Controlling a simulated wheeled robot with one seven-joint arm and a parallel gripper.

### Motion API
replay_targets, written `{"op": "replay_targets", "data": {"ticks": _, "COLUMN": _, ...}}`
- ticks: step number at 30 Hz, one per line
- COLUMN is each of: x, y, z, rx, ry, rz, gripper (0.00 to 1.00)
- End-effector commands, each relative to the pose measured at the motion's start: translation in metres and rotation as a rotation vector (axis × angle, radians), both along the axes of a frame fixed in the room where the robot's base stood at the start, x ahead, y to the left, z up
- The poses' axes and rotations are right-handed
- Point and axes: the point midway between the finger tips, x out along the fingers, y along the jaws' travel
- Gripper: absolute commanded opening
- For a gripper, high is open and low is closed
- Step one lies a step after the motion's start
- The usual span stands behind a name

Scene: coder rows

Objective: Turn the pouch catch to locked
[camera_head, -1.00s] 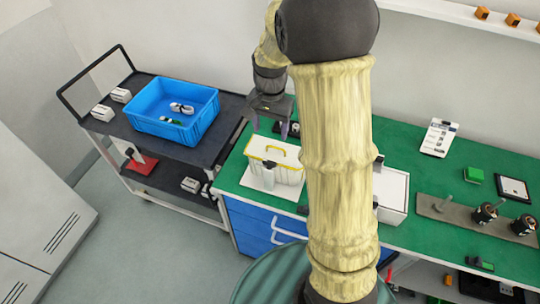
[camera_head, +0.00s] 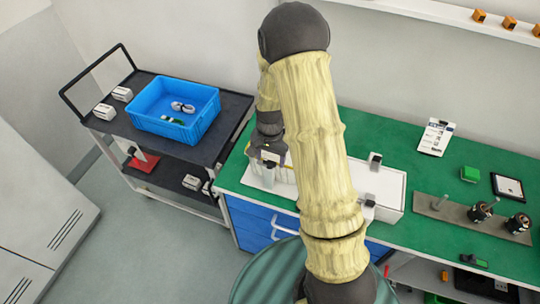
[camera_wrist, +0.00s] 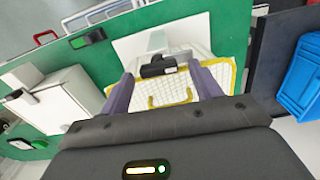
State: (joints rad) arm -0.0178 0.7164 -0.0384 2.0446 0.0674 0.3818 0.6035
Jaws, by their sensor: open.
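The pouch, pale with a grid pattern, yellow edging and a yellow handle, shows in the wrist view (camera_wrist: 178,88). In the head view my arm hides most of it, with a pale part (camera_head: 272,177) showing on the green bench. My gripper (camera_wrist: 161,72) is open over the pouch, with one purple-grey finger on each side of the catch. I see no clear contact. Whether the catch stands locked cannot be told.
A white box (camera_head: 385,185) with dark latches stands right of my arm. Further right are a grey strip (camera_head: 450,209) with knobs, a green block (camera_head: 470,174) and a tablet (camera_head: 508,186). A blue crate (camera_head: 175,105) sits on the dark trolley at left.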

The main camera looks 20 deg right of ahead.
Motion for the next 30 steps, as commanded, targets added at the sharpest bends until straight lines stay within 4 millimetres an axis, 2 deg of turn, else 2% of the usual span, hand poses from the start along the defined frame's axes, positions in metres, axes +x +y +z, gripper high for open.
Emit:
{"op": "replay_targets", "data": {"ticks": 5, "x": 0.0, "y": -0.0001, "z": 0.0001, "rx": 0.0, "ry": 0.0, "rz": 0.0, "gripper": 0.62}}
{"op": "replay_targets", "data": {"ticks": 9, "x": 0.0, "y": -0.0001, "z": 0.0003, "rx": 0.0, "ry": 0.0, "rz": 0.0, "gripper": 0.34}}
{"op": "replay_targets", "data": {"ticks": 12, "x": 0.0001, "y": -0.0001, "z": 0.0004, "rx": 0.0, "ry": 0.0, "rz": 0.0, "gripper": 0.19}}
{"op": "replay_targets", "data": {"ticks": 23, "x": 0.0001, "y": -0.0005, "z": 0.0006, "rx": -0.001, "ry": -0.001, "rz": -0.038, "gripper": 0.19}}
{"op": "replay_targets", "data": {"ticks": 30, "x": -0.0002, "y": -0.0005, "z": 0.0008, "rx": -0.001, "ry": -0.001, "rz": -0.149, "gripper": 0.19}}
